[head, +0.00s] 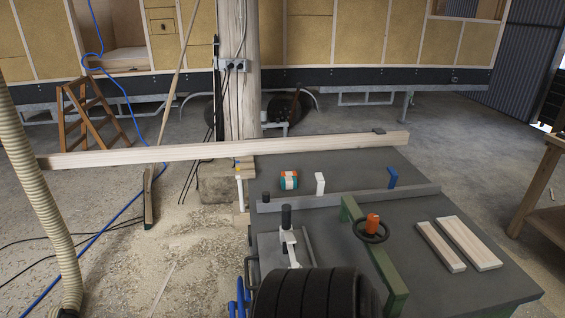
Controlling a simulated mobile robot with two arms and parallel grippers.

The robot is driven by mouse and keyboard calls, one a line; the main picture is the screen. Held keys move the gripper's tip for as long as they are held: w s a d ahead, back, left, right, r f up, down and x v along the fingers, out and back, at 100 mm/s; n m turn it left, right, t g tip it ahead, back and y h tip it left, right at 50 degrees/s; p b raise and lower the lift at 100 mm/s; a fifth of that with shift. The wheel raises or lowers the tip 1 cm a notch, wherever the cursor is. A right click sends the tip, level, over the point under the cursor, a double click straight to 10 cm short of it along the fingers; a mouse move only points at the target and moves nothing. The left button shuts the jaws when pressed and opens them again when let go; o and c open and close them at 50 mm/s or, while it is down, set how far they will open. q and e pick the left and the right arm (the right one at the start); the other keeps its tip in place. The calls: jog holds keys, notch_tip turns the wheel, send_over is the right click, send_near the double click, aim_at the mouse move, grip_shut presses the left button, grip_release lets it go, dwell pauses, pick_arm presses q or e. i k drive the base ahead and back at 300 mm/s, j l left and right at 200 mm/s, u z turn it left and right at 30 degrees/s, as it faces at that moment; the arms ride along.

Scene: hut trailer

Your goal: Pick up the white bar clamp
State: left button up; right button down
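A slim white upright piece (239,192), which may be the white bar clamp, stands at the left edge of the dark worktable (440,196). A short white block-like piece (320,183) stands on the tabletop farther right. A pale metal fitting with a black handle (290,245) sits nearer the front; I cannot tell if it is a clamp. Neither of my grippers can be made out in the head view. A large black ribbed form at the bottom centre hides part of the table's front.
A long wooden beam (220,151) crosses the table's far side and extends left.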

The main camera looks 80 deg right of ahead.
aim_at(286, 226)
jog(key=i+z, duration=0.2)
jog(key=z, duration=0.2)
jog(key=i+z, duration=0.2)
jog(key=z, duration=0.2)
jog(key=i+j+z, duration=0.1)
jog(key=i+z, duration=0.15)
jog(key=z, duration=0.2)
jog(key=i+j+z, duration=0.15)
jog(key=z, duration=0.25)
